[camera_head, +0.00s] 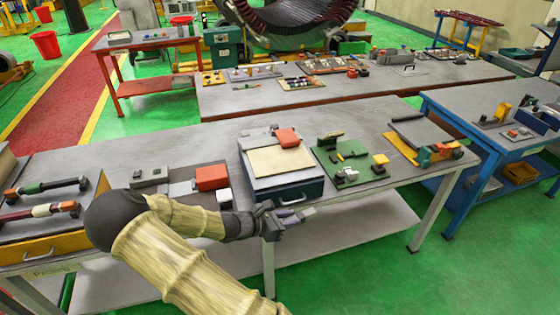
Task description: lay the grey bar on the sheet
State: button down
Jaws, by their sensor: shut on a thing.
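The sheet is a cream, flat piece (278,162) on top of a dark blue drawer unit (290,191) at the front edge of the near table. My gripper (284,217) is in front of the table's edge, below and in front of the sheet. It is shut on a small grey bar (305,213), whose free end sticks out to the right. The bar is apart from the sheet. The rest of the bar is hidden by the fingers.
A red block (288,138) stands at the sheet's back right corner. Another red block (211,178) is to the left. A green board with small parts (350,163) lies to the right. The bench (185,141) has bare room behind.

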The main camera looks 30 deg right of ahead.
aim_at(302, 215)
jog(key=d+r, duration=0.1)
jog(key=r, duration=0.1)
jog(key=d+r+m+g+b, duration=0.1)
jog(key=d+r, duration=0.1)
jog(key=d+r+g, duration=0.1)
jog(key=r, duration=0.1)
jog(key=shift+s+d+r+m, duration=0.2)
jog(key=shift+r+m, duration=0.1)
jog(key=shift+m, duration=0.1)
jog(key=r, duration=0.1)
jog(key=d+r, duration=0.1)
jog(key=r, duration=0.1)
jog(key=shift+d+r+m+g+b, duration=0.1)
jog(key=shift+d+m+g+b, duration=0.1)
jog(key=shift+m+g+b, duration=0.15)
